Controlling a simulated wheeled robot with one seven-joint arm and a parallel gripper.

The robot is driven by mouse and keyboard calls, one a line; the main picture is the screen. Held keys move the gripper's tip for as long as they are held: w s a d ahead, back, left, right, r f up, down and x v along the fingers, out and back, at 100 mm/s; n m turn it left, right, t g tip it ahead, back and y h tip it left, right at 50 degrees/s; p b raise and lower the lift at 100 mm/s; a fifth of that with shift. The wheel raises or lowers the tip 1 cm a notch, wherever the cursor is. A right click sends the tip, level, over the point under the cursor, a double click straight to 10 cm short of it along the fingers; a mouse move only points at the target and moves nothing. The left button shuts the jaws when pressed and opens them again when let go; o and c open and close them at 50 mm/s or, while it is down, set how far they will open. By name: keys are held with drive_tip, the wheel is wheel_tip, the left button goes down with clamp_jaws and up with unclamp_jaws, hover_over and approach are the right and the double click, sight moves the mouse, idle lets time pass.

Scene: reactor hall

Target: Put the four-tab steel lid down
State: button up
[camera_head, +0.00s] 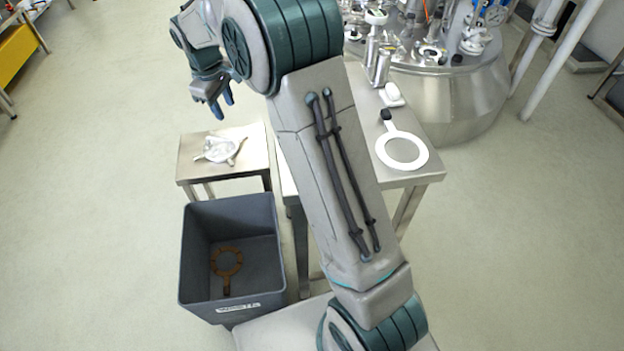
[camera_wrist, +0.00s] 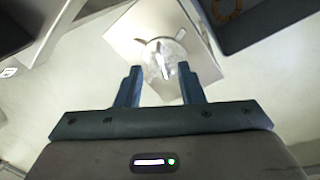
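The four-tab steel lid (camera_head: 221,149) lies on a small steel side table (camera_head: 255,160), its tabs sticking out around the rim. It also shows in the wrist view (camera_wrist: 161,58), beyond my fingertips. My gripper (camera_head: 219,112) is above and apart from the lid in the head view. In the wrist view my gripper (camera_wrist: 160,72) has its two fingers spread wide with nothing held between them.
A dark grey bin (camera_head: 232,255) with a brown ring-shaped part (camera_head: 227,264) inside stands before the side table. A larger steel table (camera_head: 425,178) carries a white ring with a handle (camera_head: 402,150). The steel reactor vessel (camera_head: 455,95) stands behind. Floor at left is clear.

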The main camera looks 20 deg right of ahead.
drive_tip(key=s+d+r+m, duration=0.1)
drive_tip(key=s+d+m, duration=0.1)
drive_tip(key=s, duration=0.6)
drive_tip(key=s+d+r+m, duration=0.2)
drive_tip(key=s+d, duration=0.2)
drive_tip(key=s, duration=0.4)
drive_tip(key=s+d+r+m, duration=0.1)
drive_tip(key=s+d+m, duration=0.2)
drive_tip(key=s, duration=0.5)
drive_tip(key=shift+s+d+r+y, duration=0.15)
drive_tip(key=shift+s+d+y, duration=0.15)
drive_tip(key=shift+d, duration=0.2)
drive_tip(key=s+d+f+m, duration=0.1)
drive_tip(key=s+f+m, duration=0.1)
drive_tip(key=s, duration=0.6)
drive_tip(key=shift+f, duration=0.15)
wheel_tip(320, 180, up, 22)
drive_tip(key=t+p, duration=0.1)
drive_tip(key=p, duration=1.8)
drive_tip(key=shift+p, duration=0.4)
drive_tip(key=shift+a, duration=0.1)
